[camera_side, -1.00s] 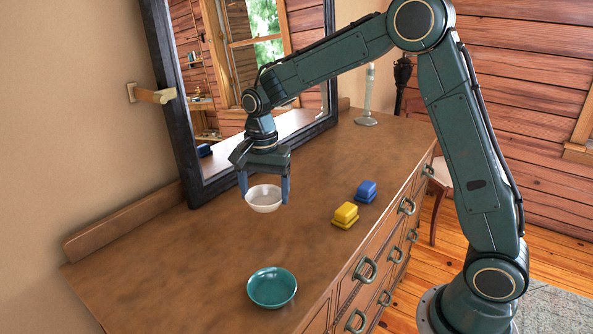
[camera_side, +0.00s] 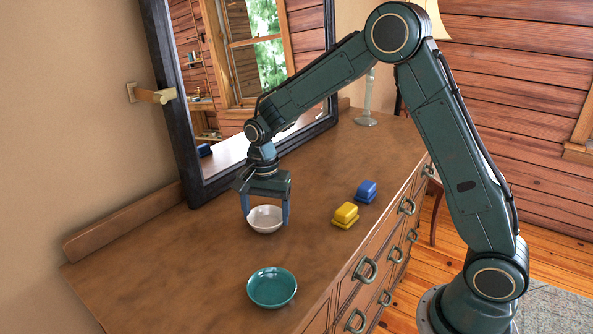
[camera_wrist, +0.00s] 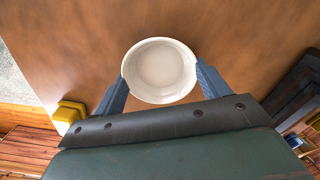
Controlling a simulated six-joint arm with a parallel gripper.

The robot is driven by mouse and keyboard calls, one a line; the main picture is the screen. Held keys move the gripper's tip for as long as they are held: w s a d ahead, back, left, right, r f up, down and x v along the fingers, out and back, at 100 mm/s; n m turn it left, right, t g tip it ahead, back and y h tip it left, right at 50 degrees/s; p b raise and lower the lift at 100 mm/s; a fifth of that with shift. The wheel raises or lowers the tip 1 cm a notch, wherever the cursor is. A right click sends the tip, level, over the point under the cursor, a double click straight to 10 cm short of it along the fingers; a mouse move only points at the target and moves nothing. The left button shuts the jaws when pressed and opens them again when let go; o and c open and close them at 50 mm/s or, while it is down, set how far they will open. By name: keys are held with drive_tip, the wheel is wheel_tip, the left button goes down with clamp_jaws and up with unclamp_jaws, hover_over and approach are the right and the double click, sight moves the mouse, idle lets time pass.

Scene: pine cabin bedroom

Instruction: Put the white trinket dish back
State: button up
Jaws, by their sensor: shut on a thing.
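The white trinket dish (camera_side: 265,219) is upright between the two fingers of my gripper (camera_side: 265,212), over the middle of the dresser top. In the wrist view, the dish (camera_wrist: 159,70) sits level and empty, with a finger of my gripper (camera_wrist: 160,84) pressed to each side of its rim. My gripper is shut on it. In the side view the dish is low, at or just above the wood; I cannot tell whether it touches.
A teal dish (camera_side: 272,287) lies nearer the front left. A yellow box (camera_side: 345,214) and a blue box (camera_side: 366,191) stand right of my gripper. A dark-framed mirror (camera_side: 187,140) stands behind. The left dresser top (camera_side: 170,260) is clear.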

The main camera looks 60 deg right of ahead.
sight(267, 223)
drive_tip(key=shift+f, duration=0.1)
drive_tip(key=o, duration=1)
wheel_tip(267, 223, up, 12)
drive_tip(key=shift+r, duration=0.15)
idle(0.7)
